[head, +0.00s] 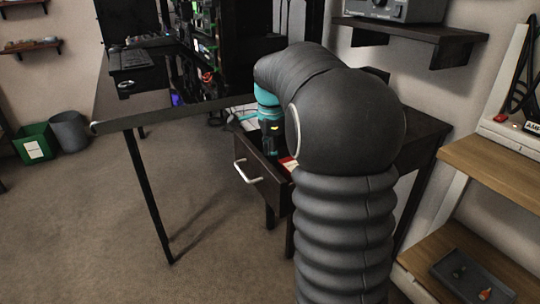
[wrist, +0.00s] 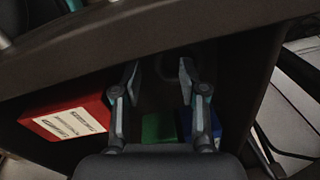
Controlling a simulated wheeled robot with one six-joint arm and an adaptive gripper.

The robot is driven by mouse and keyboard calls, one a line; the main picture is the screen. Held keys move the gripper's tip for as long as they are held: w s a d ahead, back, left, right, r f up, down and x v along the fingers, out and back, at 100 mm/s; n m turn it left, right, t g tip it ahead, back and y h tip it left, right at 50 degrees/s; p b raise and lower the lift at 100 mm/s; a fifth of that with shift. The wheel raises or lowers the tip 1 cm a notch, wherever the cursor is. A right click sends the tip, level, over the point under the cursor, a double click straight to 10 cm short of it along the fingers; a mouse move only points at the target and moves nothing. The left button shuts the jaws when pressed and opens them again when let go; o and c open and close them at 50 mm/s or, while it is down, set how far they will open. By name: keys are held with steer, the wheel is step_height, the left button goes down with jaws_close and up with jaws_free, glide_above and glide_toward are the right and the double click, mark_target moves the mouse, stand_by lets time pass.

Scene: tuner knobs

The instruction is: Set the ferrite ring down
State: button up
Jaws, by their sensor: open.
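My gripper (wrist: 160,74) is open in the wrist view, its two fingers apart. It reaches into an open dark drawer (head: 262,182). A faint dark curved shape (wrist: 168,67) shows between the fingertips, near the drawer's wall. It may be the ferrite ring, but it is too dark to be sure. It touches neither finger as far as I can tell. In the head view my arm covers most of the drawer's inside, and the fingertips are hidden there.
In the drawer, a red box (wrist: 70,119) with a white label lies left of the fingers. A green block (wrist: 159,128) lies between them and a blue item (wrist: 213,128) by the right finger.

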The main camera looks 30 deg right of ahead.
steer(key=shift+s+r+p, duration=0.55)
steer(key=shift+r+p, duration=0.35)
steer(key=shift+r, duration=4.75)
steer(key=s+a+n, duration=0.2)
steer(key=s+a, duration=0.1)
steer(key=s+a+n+t, duration=0.1)
steer(key=n, duration=0.1)
steer(key=shift+s+a+r, duration=0.25)
steer(key=shift+s+r, duration=0.05)
steer(key=shift+s, duration=0.1)
steer(key=s+a+f+n+t, duration=0.2)
steer(key=s+a+f+n, duration=0.3)
steer(key=s+n, duration=0.3)
steer(key=s+a+f+n+t, duration=0.1)
steer(key=s+a+f+n, duration=0.4)
steer(key=s, duration=0.8)
steer(key=f+n, duration=0.1)
steer(key=n, duration=0.2)
steer(key=shift+a+f+t, duration=0.15)
steer(key=shift+t, duration=0.25)
